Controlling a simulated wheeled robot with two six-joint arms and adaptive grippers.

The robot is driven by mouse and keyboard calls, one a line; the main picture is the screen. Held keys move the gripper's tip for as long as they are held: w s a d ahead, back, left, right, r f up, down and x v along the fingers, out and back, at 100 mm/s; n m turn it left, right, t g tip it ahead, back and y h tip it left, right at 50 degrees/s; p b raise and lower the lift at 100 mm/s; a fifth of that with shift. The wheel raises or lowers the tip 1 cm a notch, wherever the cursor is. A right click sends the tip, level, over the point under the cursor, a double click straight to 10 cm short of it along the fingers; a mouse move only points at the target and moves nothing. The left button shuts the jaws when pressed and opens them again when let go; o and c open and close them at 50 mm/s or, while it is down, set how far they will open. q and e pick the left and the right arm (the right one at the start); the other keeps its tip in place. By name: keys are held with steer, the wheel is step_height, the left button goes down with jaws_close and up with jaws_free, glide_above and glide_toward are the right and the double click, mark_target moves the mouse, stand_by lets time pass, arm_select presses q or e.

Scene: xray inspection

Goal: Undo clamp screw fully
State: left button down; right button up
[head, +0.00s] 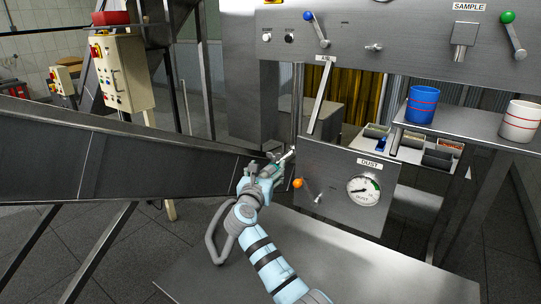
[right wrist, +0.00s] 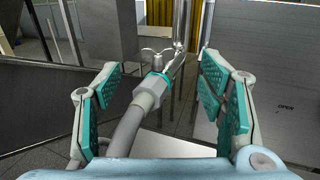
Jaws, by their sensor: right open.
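A small winged screw (right wrist: 150,57), which looks like the clamp screw, sits at the joint between a metal pipe (right wrist: 180,22) and a grey hose fitting (right wrist: 150,92) with a teal ring. My right gripper (right wrist: 160,68) is open. Its teal-padded fingers stand on both sides of the fitting, with visible gaps. In the head view my right gripper (head: 272,168) is at the lower end of the pipe, left of the DUST panel (head: 345,188). It hides most of the joint there, so the screw's thread cannot be made out. My left gripper is not in view.
A grey sloping chute (head: 110,155) lies left. A shelf (head: 465,124) holds a blue cup (head: 420,105) and a white cup (head: 520,121). The metal table (head: 330,265) is clear.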

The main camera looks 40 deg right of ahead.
mark_target(273, 153)
steer(key=b+x, duration=0.1)
steer(key=x, duration=0.5)
steer(key=f+b+x, duration=0.1)
steer(key=x, duration=0.2)
steer(key=shift+w+a+b, duration=0.1)
steer(key=shift+w+b, duration=0.05)
steer(key=shift+b, duration=0.15)
steer(key=shift+w+d+r, duration=0.1)
steer(key=shift+w+d, duration=0.1)
steer(key=shift+s+r, duration=0.15)
steer(key=shift+r, duration=0.1)
steer(key=c, duration=1.2)
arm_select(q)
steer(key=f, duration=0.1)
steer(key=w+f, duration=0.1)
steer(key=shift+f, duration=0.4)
arm_select(e)
steer(key=shift+o, duration=0.2)
